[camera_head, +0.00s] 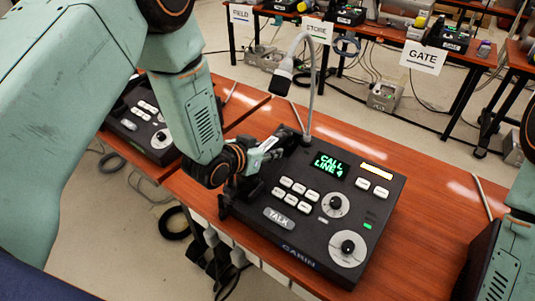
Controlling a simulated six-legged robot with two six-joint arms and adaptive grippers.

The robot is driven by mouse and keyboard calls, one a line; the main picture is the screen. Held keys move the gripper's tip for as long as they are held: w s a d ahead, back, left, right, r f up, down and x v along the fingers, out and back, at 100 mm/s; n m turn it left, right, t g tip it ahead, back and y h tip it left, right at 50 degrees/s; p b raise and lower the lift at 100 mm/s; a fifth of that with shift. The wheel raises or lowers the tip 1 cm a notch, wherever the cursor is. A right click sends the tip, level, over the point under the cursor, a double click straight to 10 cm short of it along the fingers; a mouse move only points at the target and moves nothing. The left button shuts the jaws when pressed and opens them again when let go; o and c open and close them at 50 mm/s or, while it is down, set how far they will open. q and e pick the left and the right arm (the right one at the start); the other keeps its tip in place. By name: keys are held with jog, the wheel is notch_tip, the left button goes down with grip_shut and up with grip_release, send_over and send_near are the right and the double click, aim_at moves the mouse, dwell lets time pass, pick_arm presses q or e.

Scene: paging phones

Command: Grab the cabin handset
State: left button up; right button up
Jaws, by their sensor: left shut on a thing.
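The cabin console (312,215) is a black desk unit marked CABIN on its front edge, standing on a reddish wooden table. Its green screen reads CALL LINE 4. The dark cabin handset (227,205) is at the console's left side, mostly hidden by my gripper. My left gripper (262,155) reaches in from the upper left and is shut on the handset at that side. I cannot tell whether the handset is clear of its cradle. My right arm shows at the right edge, but its gripper is out of view.
A gooseneck microphone (283,77) rises behind the console. Another black console (140,118) stands to the left, partly behind my left arm. Tables at the back carry more units and signs reading FIELD, STORE and GATE (423,57). Bare tabletop (425,200) lies right of the cabin console.

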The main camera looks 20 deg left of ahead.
aim_at(267, 144)
pick_arm(q)
jog(key=shift+w+a, duration=0.1)
jog(key=shift+a, duration=0.05)
grip_shut()
jog(key=shift+r, duration=0.1)
notch_tip(267, 144, up, 10)
jog(key=shift+f+p, duration=0.1)
jog(key=shift+p, duration=0.6)
